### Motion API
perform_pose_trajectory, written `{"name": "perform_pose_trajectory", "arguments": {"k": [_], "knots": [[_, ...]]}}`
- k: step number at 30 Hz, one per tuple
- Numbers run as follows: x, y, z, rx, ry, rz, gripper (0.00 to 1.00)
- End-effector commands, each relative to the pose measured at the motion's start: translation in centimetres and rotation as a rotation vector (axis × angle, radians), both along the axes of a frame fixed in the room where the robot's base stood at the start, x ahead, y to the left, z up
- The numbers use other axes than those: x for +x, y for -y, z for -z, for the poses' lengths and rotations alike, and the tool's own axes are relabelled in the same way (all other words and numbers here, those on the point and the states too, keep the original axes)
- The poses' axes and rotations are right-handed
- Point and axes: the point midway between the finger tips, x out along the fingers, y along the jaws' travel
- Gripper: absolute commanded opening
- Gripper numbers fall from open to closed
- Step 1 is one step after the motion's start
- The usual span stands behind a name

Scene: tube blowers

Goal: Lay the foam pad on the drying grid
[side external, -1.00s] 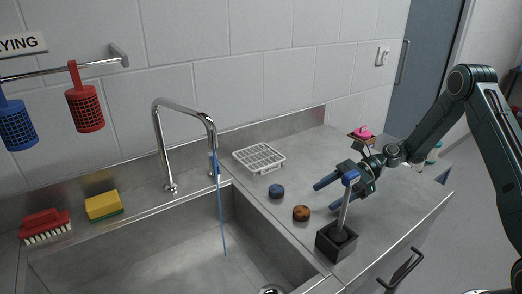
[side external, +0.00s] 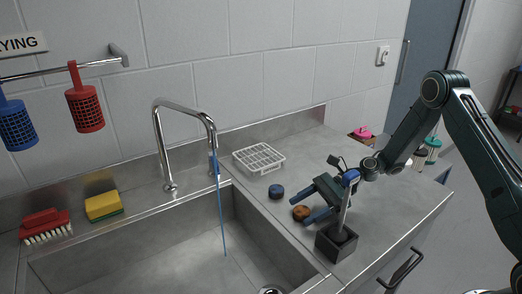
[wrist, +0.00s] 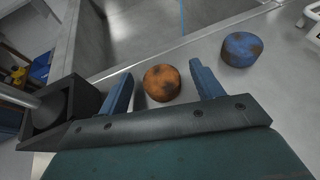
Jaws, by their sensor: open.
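Two small round foam pads with dark stains lie on the steel counter: an orange one (side external: 301,213) and a blue one (side external: 276,191). My gripper (wrist: 160,72) is open and empty, low over the counter. In the wrist view the orange pad (wrist: 162,83) lies between the open fingers, nearer the left one, with no clear contact. The blue pad (wrist: 241,49) lies beyond the right finger. The white drying grid (side external: 259,158) lies empty behind the pads, against the backsplash. Only a corner of it shows in the wrist view (wrist: 312,17).
A black square holder (side external: 337,243) with an upright blue-topped rod stands close beside my gripper. The sink (side external: 180,255) with its faucet (side external: 160,140) is on the left. A yellow sponge (side external: 103,205) and a red brush (side external: 45,225) sit at its far-left ledge.

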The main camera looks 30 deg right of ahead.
Motion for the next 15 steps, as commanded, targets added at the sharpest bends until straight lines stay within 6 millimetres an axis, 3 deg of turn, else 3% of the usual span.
{"name": "perform_pose_trajectory", "arguments": {"k": [5, 15], "knots": [[0.35, -1.28, 0.56, -0.001, 0.000, 0.000, 0.66], [0.42, -1.40, 0.63, -0.001, 0.000, 0.001, 0.66]]}}
